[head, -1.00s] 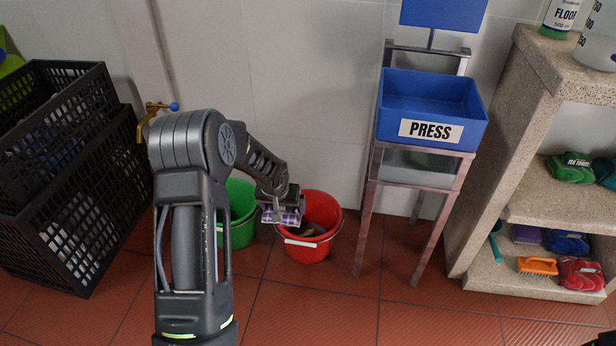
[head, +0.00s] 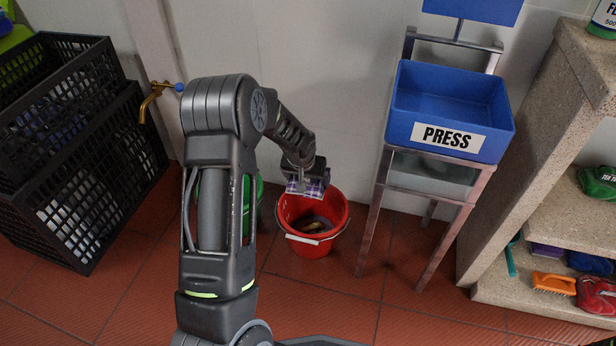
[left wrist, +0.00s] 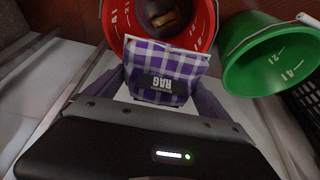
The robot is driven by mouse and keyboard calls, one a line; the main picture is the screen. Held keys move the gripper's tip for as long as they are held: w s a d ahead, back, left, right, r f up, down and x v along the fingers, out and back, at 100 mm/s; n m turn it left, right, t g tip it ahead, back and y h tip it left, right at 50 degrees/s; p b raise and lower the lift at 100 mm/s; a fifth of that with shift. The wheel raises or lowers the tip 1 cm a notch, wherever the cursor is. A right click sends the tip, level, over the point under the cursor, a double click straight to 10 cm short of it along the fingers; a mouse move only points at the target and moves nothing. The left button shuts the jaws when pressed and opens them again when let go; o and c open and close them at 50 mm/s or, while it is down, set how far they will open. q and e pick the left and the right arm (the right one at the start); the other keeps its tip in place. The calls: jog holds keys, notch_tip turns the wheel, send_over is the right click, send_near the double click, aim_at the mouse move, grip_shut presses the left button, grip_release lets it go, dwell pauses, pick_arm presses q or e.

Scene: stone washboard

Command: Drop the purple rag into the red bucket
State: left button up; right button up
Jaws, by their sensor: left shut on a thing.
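The purple rag is a purple and white checked bundle with a dark label reading RAG; it shows in the left wrist view (left wrist: 165,72) and in the head view (head: 308,188). My left gripper (head: 306,184) is shut on it, with a finger on each side in the left wrist view. The red bucket (head: 311,242) stands on the floor with its mouth up. In the head view the rag is above the bucket's back rim, toward its left side. Some brownish things lie inside the bucket. My right gripper is not in view.
A green bucket (left wrist: 272,58) stands left of the red one, partly behind my arm. A blue PRESS tray (head: 450,105) on a metal stand is to the right. Black crates (head: 80,160) stand at the left, stone shelves (head: 535,170) at the right. The floor in front is clear.

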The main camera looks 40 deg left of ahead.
pick_arm(q)
jog(key=shift+f+b, duration=1.9)
jog(key=shift+f, duration=0.9)
jog(key=o, duration=1)
jog(key=shift+o, duration=0.2)
jog(key=shift+r, duration=0.1)
jog(key=p+v, duration=0.3)
jog(key=v, duration=0.4)
jog(key=shift+p, duration=0.3)
jog(key=shift+s+r, duration=0.2)
jog(key=shift+r, duration=0.1)
